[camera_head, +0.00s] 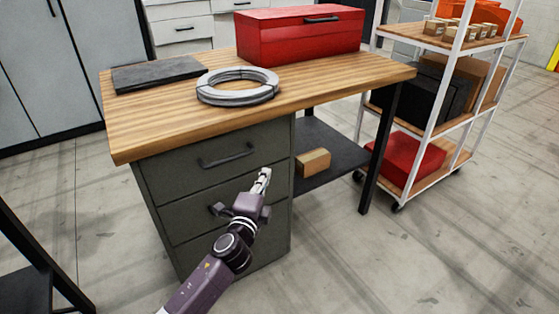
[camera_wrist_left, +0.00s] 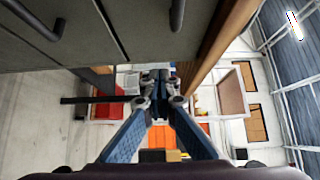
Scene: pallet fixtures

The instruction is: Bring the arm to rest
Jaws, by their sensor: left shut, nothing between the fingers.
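My left arm comes up from the bottom of the head view. Its gripper (camera_head: 263,180) is in front of the drawers of the workbench (camera_head: 220,157), below the wooden top, and points up and slightly right. In the left wrist view the fingers of this gripper (camera_wrist_left: 157,82) meet at their tips with nothing between them. The grey drawer fronts (camera_wrist_left: 90,30) and their dark handles show close by at the top of that view. Whether the gripper touches the drawers cannot be told. My right gripper is not in view.
On the benchtop (camera_head: 170,112) lie a coiled grey cable (camera_head: 238,98), a dark flat slab (camera_head: 157,73) and a red toolbox (camera_head: 300,38). A cardboard box (camera_head: 313,162) sits on the lower shelf. A wheeled rack (camera_head: 428,130) stands at right. The floor at the lower right is clear.

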